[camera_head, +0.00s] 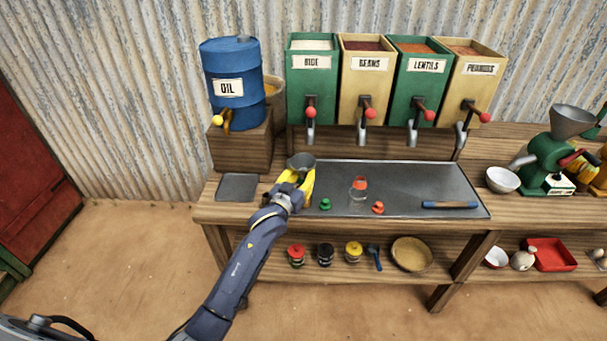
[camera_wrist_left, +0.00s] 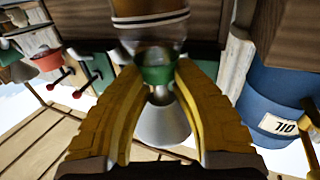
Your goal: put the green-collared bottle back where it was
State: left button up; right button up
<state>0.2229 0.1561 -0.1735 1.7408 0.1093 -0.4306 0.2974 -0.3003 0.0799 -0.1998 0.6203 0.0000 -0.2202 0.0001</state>
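The green-collared bottle (camera_wrist_left: 150,32) is clear with dark bands, and it shows upside down in the left wrist view. A grey funnel (camera_wrist_left: 162,125) sits in its mouth; the funnel also shows in the head view (camera_head: 301,160). My left gripper (camera_wrist_left: 160,72) has its yellow fingers on both sides of the green collar and appears closed on it. In the head view my left gripper (camera_head: 296,183) is at the left end of the grey tray (camera_head: 420,178) and hides most of the bottle. I cannot tell whether the bottle's base touches anything. My right gripper is out of view.
A green cap (camera_head: 325,204), a red-collared bottle (camera_head: 359,190), a red cap (camera_head: 378,208) and a blue-handled tool (camera_head: 450,205) are on the tray. The oil barrel (camera_head: 222,62) stands behind left. A dark square plate (camera_head: 237,187) lies bare at left. Hoppers (camera_head: 310,90) line the back.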

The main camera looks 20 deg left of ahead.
pick_arm(q)
jog(key=o, duration=0.4)
jog(key=shift+o, duration=0.2)
